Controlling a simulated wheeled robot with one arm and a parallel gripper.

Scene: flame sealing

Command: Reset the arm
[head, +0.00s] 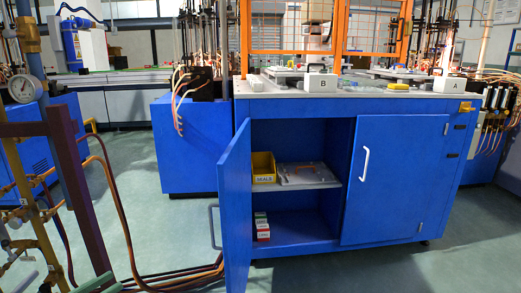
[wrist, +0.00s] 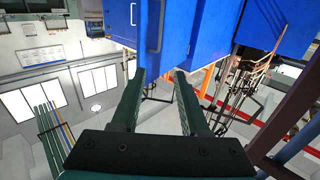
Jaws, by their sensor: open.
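My gripper (wrist: 160,100) shows in the wrist view with its two dark fingers apart and nothing between them. The wrist view is turned upside down, with blue cabinet surfaces at its top. In the head view my gripper does not clearly show; a green piece at the lower left corner may be part of my arm, but I cannot tell. The blue cabinet (head: 398,180) stands in the middle of the head view. Its left door (head: 236,205) is swung open toward me, and its right door is shut.
A yellow bin (head: 263,178) and a flat grey plate (head: 308,184) sit on the inner shelf. Small red, white and green boxes (head: 262,230) stand below. White blocks marked B (head: 321,85) and A (head: 455,85) stand on the worktop. Pipes with a gauge (head: 21,89) rise at left.

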